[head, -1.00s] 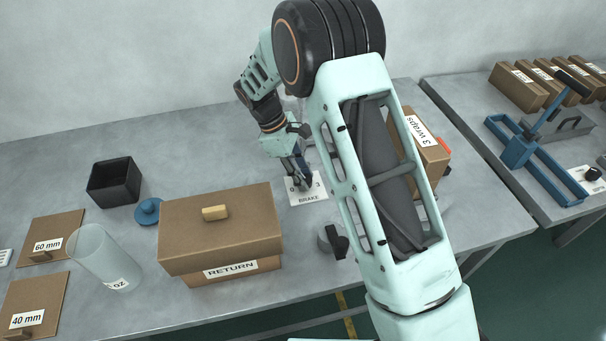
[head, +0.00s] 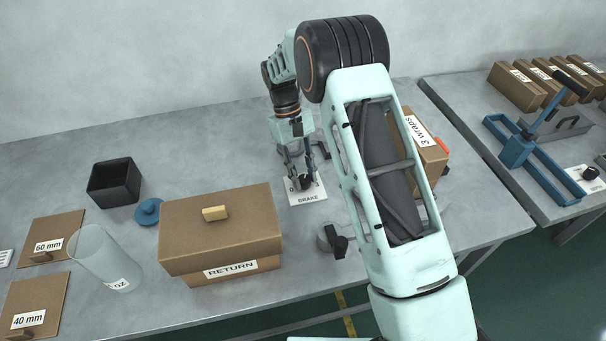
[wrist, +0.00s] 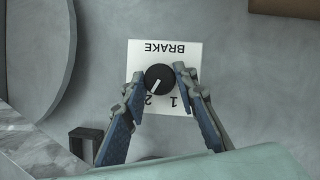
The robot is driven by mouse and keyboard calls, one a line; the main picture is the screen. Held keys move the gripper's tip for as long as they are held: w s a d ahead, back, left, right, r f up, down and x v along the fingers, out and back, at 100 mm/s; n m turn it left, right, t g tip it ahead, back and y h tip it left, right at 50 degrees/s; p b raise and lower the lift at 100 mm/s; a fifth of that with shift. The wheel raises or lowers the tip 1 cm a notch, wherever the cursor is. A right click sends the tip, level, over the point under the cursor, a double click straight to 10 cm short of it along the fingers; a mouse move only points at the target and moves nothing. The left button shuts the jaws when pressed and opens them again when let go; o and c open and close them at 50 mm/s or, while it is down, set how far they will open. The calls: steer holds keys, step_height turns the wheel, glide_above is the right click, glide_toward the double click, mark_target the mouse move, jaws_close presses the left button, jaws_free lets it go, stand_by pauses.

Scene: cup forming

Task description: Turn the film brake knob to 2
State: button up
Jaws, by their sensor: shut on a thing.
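The film brake knob (wrist: 159,78) is round and black with a white pointer line. It sits on the white BRAKE plate (wrist: 160,48), which appears upside down in the wrist view. The pointer line slants down and left, toward the 2. The 1 also shows; the 0 and 3 are hidden by the fingers there. My gripper (wrist: 159,74) has one blue-grey finger on each side of the knob and is shut on it. In the head view my gripper (head: 304,180) points down over the BRAKE plate (head: 308,199), covering most of the digits.
The RETURN box (head: 220,226) stands left of the plate, and the 3 wraps box (head: 428,150) stands right, partly behind my arm. A small grey device with a black handle (head: 337,240) is in front. A blue lid (head: 148,211) and black bin (head: 114,182) lie farther left.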

steer(key=shift+m, duration=0.3)
steer(key=o, duration=1.1)
steer(key=shift+o, duration=0.2)
steer(key=v, duration=1.2)
steer(key=shift+d, duration=0.2)
